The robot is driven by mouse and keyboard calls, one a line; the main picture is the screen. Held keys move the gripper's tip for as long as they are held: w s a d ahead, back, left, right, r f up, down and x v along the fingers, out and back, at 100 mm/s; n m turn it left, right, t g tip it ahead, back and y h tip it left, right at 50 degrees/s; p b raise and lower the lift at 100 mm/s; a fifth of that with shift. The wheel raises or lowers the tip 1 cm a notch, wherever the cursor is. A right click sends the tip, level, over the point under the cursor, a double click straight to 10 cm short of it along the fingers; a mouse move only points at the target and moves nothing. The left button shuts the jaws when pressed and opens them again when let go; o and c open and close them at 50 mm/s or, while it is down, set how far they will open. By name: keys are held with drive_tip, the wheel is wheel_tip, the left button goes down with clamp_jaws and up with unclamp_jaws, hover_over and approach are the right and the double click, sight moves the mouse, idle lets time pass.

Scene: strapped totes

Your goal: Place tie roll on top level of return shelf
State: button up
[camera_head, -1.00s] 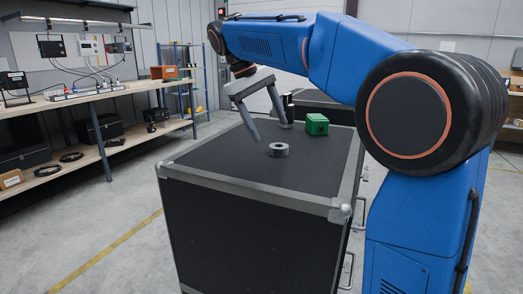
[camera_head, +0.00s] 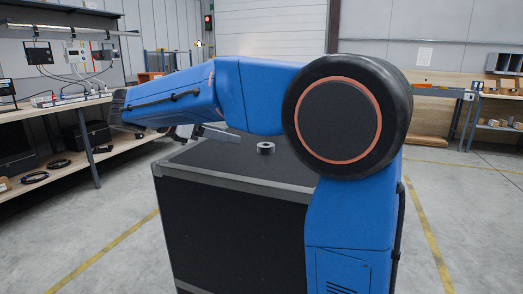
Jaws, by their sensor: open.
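The tie roll appears to be the small grey ring (camera_head: 265,148) lying flat on the black top of a large case (camera_head: 205,163). My gripper (camera_head: 213,133) shows only in part, as a grey finger below my blue forearm, left of the roll and apart from it. It is open and holds nothing that I can see. The rest of the gripper is hidden by my arm. A rack with blue and yellow posts (camera_head: 166,62) stands at the back left, mostly behind my arm; I cannot tell whether it is the return shelf.
A long two-level wooden bench (camera_head: 50,108) with devices and dark boxes runs along the left. Shelving with small boxes (camera_head: 495,97) stands at the back right. Grey floor with yellow lines is clear to the right and in front of the bench.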

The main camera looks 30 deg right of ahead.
sight(264, 145)
drive_tip(key=x, duration=1.5)
drive_tip(key=shift+d+f, duration=0.3)
drive_tip(key=shift+f, duration=0.05)
drive_tip(key=c, duration=1.2)
drive_tip(key=shift+r, duration=0.1)
